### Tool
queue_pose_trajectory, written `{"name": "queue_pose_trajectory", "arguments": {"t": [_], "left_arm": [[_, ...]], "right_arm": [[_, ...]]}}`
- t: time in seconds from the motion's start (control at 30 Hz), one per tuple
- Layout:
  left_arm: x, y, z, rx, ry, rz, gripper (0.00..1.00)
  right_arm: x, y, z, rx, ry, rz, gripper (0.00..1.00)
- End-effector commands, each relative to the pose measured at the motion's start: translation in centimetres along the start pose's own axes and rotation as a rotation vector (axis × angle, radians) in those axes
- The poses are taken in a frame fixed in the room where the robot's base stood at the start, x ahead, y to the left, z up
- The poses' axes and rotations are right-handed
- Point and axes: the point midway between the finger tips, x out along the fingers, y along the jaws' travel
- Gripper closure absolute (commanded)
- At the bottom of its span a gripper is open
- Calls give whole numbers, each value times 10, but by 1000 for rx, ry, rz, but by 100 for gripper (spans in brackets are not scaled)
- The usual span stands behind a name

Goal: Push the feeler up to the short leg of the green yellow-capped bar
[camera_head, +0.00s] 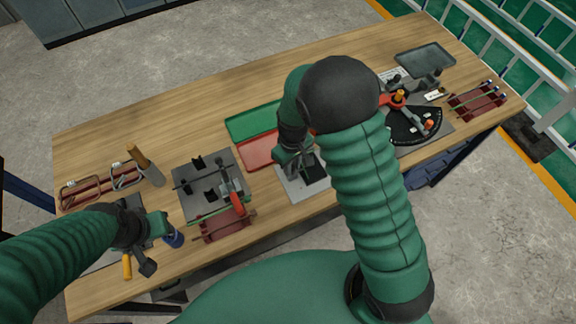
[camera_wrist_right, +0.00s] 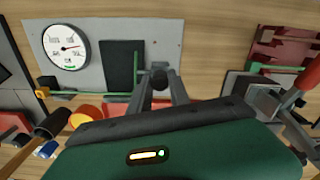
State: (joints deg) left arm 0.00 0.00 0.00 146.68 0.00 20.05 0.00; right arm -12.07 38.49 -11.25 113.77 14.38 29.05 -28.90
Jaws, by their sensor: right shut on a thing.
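In the right wrist view, a grey gauge plate (camera_wrist_right: 190,45) carries a white round dial (camera_wrist_right: 66,46) and a dark block (camera_wrist_right: 117,65). A thin green bar (camera_wrist_right: 85,94) runs across the plate's near side, with a yellow cap (camera_wrist_right: 42,94) at its left end. A short green leg (camera_wrist_right: 135,62) seems to stand along the block's right side. My right gripper (camera_wrist_right: 160,85) is shut on a dark knob, seemingly the feeler (camera_wrist_right: 159,76), just right of that leg; contact is unclear. My left gripper (camera_head: 160,232) is at the table's left front; its jaws are unclear.
A red tray (camera_head: 258,150) and a green tray (camera_head: 254,121) lie behind the gauge plate (camera_head: 290,187). A bending fixture (camera_head: 205,205) stands left of it, and a black dial plate (camera_head: 415,125) right. Bare wood lies at the back left.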

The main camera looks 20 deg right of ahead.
Motion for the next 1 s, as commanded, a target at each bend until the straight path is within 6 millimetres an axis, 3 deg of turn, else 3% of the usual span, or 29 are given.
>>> {"name": "queue_pose_trajectory", "arguments": {"t": [0.1,0.13,0.27,0.67,0.77,1.0], "left_arm": [[0,0,0,0,0,0,64],[0,0,0,0,0,0,64],[0,0,0,0,0,0,64],[1,0,0,0,0,0,64],[2,0,0,0,0,0,64],[5,0,1,0,0,0,64]], "right_arm": [[-1,0,-1,0,3,0,100],[-1,0,-1,0,3,0,73],[0,0,-1,0,3,0,56],[-8,0,-2,0,4,0,55],[-28,0,-2,-1,8,1,55],[-98,-1,-3,0,9,1,55]]}}
